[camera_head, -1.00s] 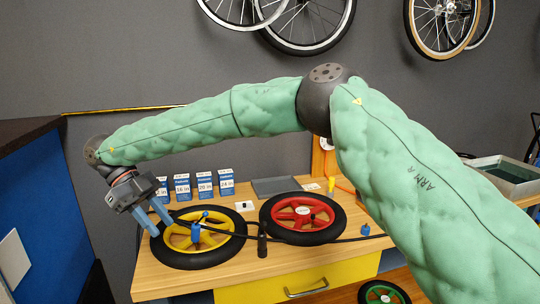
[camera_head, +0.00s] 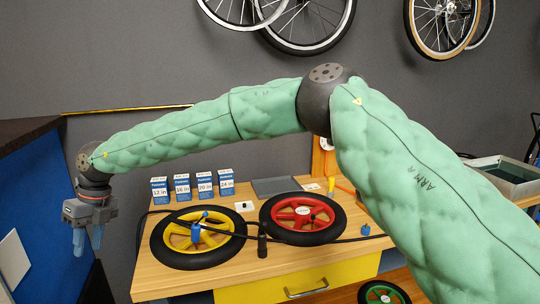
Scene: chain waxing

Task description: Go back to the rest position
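My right arm, in a green padded sleeve, reaches from the lower right across the view to the far left. My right gripper (camera_head: 87,240) hangs there with its blue fingers pointing down, left of the workbench (camera_head: 290,262) and clear of it. Nothing shows in its fingers, but they overlap in this view, so their gap cannot be judged. My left gripper is not in view.
A yellow wheel (camera_head: 165,250) and a red wheel (camera_head: 272,212) lie on the bench, with a black pump (camera_head: 262,240) between them. Several small boxes (camera_head: 182,188) stand behind. A blue panel (camera_head: 40,215) stands at the left, near the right gripper.

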